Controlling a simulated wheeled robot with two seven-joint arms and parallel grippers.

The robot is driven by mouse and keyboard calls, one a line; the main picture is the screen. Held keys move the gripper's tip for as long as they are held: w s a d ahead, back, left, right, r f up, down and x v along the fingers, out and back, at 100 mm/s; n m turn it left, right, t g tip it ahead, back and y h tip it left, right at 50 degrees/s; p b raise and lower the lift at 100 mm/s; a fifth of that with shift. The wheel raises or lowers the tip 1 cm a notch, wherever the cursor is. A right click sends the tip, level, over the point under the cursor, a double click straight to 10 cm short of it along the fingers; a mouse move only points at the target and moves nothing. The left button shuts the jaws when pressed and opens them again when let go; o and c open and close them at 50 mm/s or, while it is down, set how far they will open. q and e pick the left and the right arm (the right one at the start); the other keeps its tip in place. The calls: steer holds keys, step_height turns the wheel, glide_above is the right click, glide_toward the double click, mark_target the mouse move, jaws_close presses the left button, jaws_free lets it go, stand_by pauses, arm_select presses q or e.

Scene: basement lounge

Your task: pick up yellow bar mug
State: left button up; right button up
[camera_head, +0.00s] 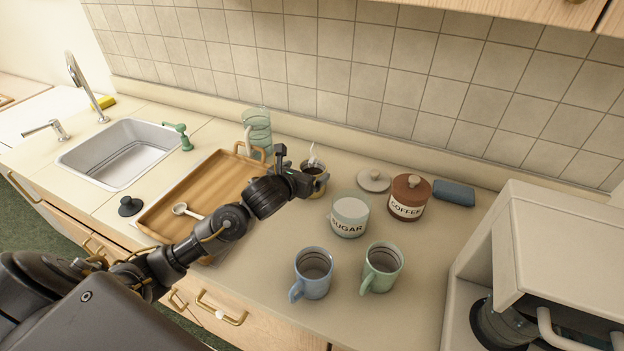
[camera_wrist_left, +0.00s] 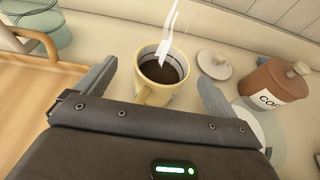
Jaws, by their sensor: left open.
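In the head view the mug (camera_head: 318,188) is partly hidden behind my left gripper (camera_head: 306,183). In the left wrist view my left gripper (camera_wrist_left: 157,92) is open, with one finger on each side of the mug. My right gripper is not in view.
A wooden tray (camera_head: 189,189) with a spoon lies left of the mug.

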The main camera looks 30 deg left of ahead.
mark_target(318, 164)
arm_select(q)
steer(key=p+x, duration=0.1)
steer(key=x, duration=0.3)
steer(key=shift+d, duration=0.2)
steer(key=shift+w+f, duration=0.15)
steer(key=shift+w, duration=0.05)
steer(key=shift+c, duration=0.2)
steer(key=shift+c, duration=1.1)
steer(key=c, duration=1)
steer(key=shift+c, duration=0.7)
